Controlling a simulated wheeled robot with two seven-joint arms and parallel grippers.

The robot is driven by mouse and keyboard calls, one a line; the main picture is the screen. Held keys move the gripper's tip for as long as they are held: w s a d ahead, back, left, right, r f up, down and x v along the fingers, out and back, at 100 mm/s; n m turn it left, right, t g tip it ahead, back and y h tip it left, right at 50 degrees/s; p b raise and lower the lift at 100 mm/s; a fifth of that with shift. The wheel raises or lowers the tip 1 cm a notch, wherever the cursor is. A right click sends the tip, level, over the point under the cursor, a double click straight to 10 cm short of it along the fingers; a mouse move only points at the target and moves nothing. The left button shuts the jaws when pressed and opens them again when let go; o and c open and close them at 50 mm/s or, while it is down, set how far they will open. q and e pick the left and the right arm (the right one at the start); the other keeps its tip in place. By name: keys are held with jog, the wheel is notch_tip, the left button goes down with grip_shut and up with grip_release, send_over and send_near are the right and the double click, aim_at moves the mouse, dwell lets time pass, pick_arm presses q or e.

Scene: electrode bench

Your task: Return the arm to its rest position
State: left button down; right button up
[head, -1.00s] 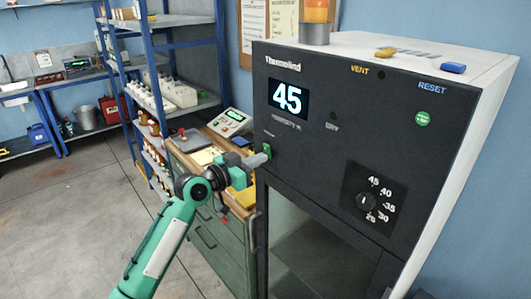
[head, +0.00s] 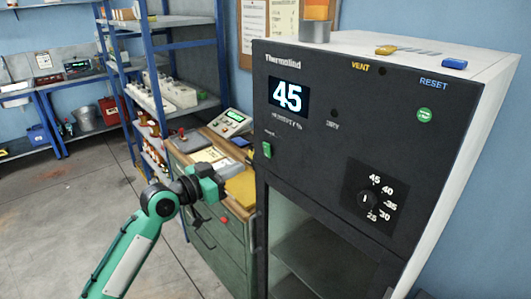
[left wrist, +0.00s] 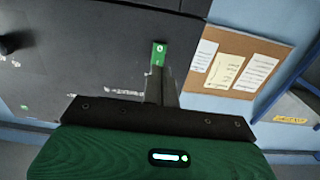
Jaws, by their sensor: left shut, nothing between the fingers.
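My left arm comes in from the lower left in the head view. Its gripper (head: 236,169) is shut and empty, in front of the wooden-topped drawer cabinet and left of the dark oven. The oven (head: 330,150) has a lit display (head: 287,96) reading 45 and a green rocker switch (head: 267,150) on its left edge. The gripper is apart from the switch, to its lower left. In the left wrist view the shut fingers (left wrist: 161,88) point towards the green switch (left wrist: 158,54). My right gripper is in neither view.
A drawer cabinet (head: 221,240) stands left of the oven, with a meter (head: 231,122) and a yellow item (head: 241,188) on top. Blue shelving (head: 140,90) stands behind it. The floor (head: 60,215) at the left is clear.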

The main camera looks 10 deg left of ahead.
pick_arm(q)
jog(key=shift+a, duration=0.1)
jog(key=w+a+f+n+g+y, duration=0.1)
jog(key=w+a+f+n+y, duration=0.15)
jog(key=f, duration=1.15)
jog(key=w+a+f+n+y, duration=0.1)
jog(key=a+f+n+y, duration=0.25)
jog(key=f, duration=1.05)
jog(key=s+a+f+g+y, duration=0.15)
jog(key=s+f, duration=0.35)
jog(key=f, duration=0.7)
jog(key=s+a+f+g+y, duration=0.15)
jog(key=s+f, duration=0.25)
jog(key=f, duration=0.7)
jog(key=s+f+g+y, duration=0.1)
jog(key=s+f+g, duration=0.4)
jog(key=s+f, duration=1.8)
jog(key=s+d+f+g, duration=0.1)
jog(key=s+f, duration=0.1)
jog(key=s, duration=0.7)
jog(key=s+d+f+g, duration=0.1)
jog(key=s+f, duration=0.2)
jog(key=s, duration=0.6)
jog(key=s+d+f+g+y, duration=0.1)
jog(key=s+f+g, duration=0.1)
jog(key=s, duration=0.8)
jog(key=shift+d+f+m, duration=0.25)
jog(key=shift+f+m, duration=0.15)
